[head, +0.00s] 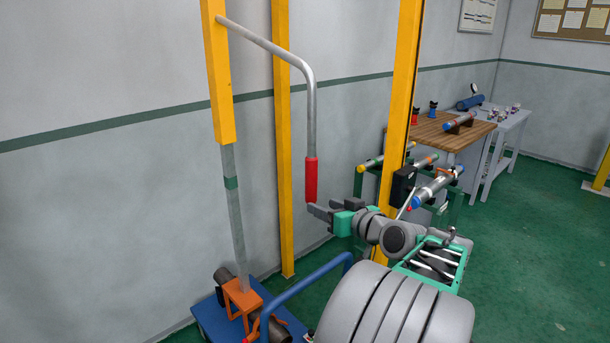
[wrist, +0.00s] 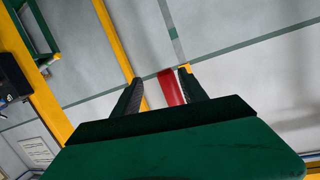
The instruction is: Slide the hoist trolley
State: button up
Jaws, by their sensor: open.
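A bent grey bar (head: 310,105) comes off a yellow upright piece (head: 217,75) at the upper left and ends in a red grip (head: 311,180) that hangs down. My gripper (head: 318,210) is open at the lower end of the red grip. In the wrist view the red grip (wrist: 171,87) shows between the two open fingers (wrist: 160,80); I cannot tell whether either finger touches it. A grey strip (head: 234,215) with a green band runs down from the yellow piece to an orange bracket (head: 241,297). The trolley's top is out of view.
A blue cart (head: 212,318) with a dark pipe stands at the lower left. Yellow posts (head: 284,140) (head: 398,110) rise behind and beside my arm. A rack with pipes (head: 437,187) and a wooden bench (head: 455,133) stand right. Green floor (head: 535,250) is open at right.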

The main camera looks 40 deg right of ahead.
aim_at(315, 178)
jog(key=r+t, duration=0.1)
jog(key=r, duration=0.1)
jog(key=w+r+n, duration=0.1)
jog(key=r, duration=0.1)
jog(key=r+t, duration=0.1)
jog(key=r, duration=0.1)
jog(key=shift+w+a+r+n+t+p, duration=0.25)
jog(key=shift+w+r+n+t+p, duration=0.05)
jog(key=shift+w+r+n, duration=0.1)
jog(key=w, duration=0.2)
jog(key=w+p, duration=0.1)
jog(key=w, duration=0.1)
jog(key=w+p, duration=0.1)
jog(key=w, duration=0.1)
jog(key=shift+d, duration=0.4)
jog(key=shift+w+d+f, duration=0.1)
jog(key=shift+w+f, duration=0.1)
jog(key=shift+w, duration=0.25)
grip_shut()
